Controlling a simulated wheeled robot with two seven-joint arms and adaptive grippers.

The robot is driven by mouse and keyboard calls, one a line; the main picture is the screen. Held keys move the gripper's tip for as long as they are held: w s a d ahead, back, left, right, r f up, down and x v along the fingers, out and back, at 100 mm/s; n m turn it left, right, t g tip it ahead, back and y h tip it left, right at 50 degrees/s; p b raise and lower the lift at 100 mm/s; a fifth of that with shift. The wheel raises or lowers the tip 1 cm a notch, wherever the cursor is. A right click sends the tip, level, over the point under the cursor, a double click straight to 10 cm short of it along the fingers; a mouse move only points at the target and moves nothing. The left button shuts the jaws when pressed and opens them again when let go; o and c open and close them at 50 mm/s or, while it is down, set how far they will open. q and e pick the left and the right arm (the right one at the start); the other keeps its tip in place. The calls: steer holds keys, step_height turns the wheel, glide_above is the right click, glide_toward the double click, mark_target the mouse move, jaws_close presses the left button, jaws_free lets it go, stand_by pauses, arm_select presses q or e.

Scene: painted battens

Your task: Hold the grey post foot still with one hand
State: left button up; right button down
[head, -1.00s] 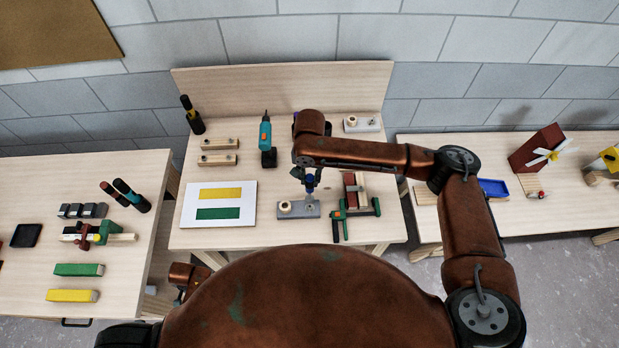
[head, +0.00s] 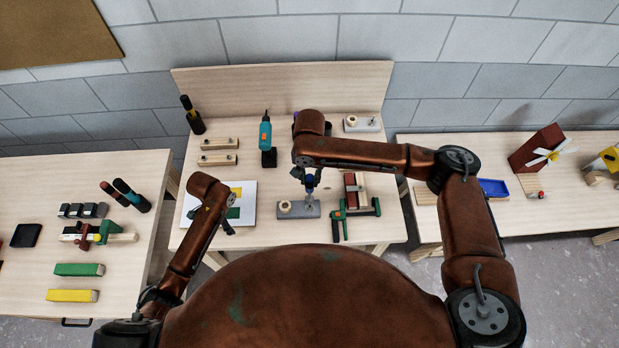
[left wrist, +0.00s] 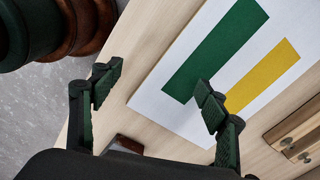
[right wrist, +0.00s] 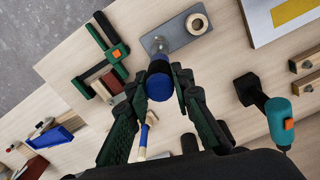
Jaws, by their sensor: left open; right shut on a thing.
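The grey post foot (head: 312,211) is a flat plate on the middle table with a wooden ring (head: 285,206) at its left end. It also shows in the right wrist view (right wrist: 179,36), with a metal stud near its other end. My right gripper (head: 310,187) is shut on a blue cylindrical thing (right wrist: 160,88) with a dark end, over the stud end. I cannot tell whether this end touches the stud. My left gripper (head: 229,228) is open and empty over the front of the white sheet (left wrist: 150,103), left of the foot and apart from it.
A green clamp (head: 338,226) with red-brown and wooden blocks is just right of the foot. A second grey foot (head: 372,125) stands at the back. A teal drill (head: 265,134) and wooden battens (head: 219,144) are behind. Bare table lies between sheet and foot.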

arm_select(q)
steer(key=w+d+r+m+h, duration=0.1)
steer(key=w+d+r+m, duration=0.15)
steer(key=d, duration=0.55)
steer(key=w+d+r+m+h, duration=0.1)
steer(key=w+d+r+m, duration=0.15)
steer(key=d, duration=0.65)
steer(key=shift+n, duration=0.4)
steer(key=shift+w+x, duration=0.15)
steer(key=shift+x, duration=2)
steer(key=shift+w+x, duration=0.15)
steer(key=shift+x, duration=1.95)
steer(key=shift+c, duration=0.4)
steer(key=c, duration=1)
